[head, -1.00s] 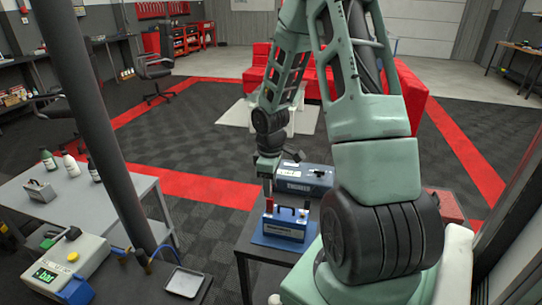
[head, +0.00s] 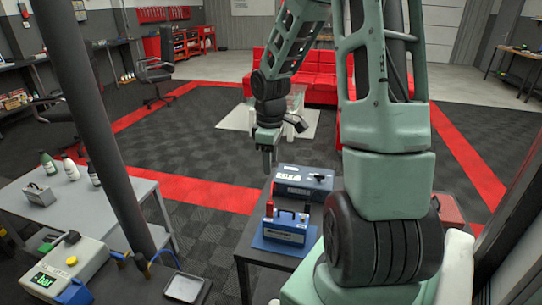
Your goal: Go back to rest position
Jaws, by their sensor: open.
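My gripper (head: 268,160) hangs pointing down at the end of my green arm in the head view. It is open and empty, above and a little left of a blue device (head: 286,230). The device has a black handle and a red part standing at its left end. It sits on a blue mat on a dark table (head: 246,246), apart from my gripper.
A larger blue case (head: 303,181) stands behind the device on the same table. A grey table (head: 130,192) with bottles is at left. A green-lit unit (head: 62,268) and a tray (head: 184,287) are at front left. A dark post (head: 98,130) rises at left.

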